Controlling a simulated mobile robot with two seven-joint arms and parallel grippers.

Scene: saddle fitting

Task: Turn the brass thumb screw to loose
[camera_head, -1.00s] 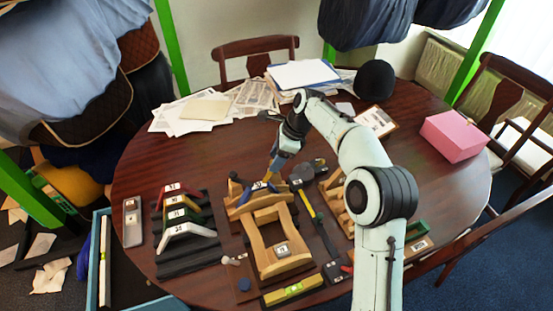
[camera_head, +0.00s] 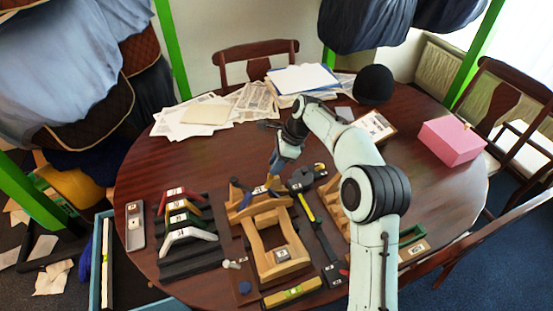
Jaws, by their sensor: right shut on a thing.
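The wooden saddle-fitting frame (camera_head: 264,232) stands near the middle of the round table. A dark blue part (camera_head: 259,190) lies across its back end. My right gripper (camera_head: 272,172) points down at the back end of this frame, with its jaws shut. The brass thumb screw is too small to make out and is covered by the jaws, which appear closed around it. My left gripper is not in view.
A rack with several numbered saddle bars (camera_head: 185,225) stands left of the frame. A hammer-like tool (camera_head: 309,208) and a yellow level (camera_head: 292,293) lie close by.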

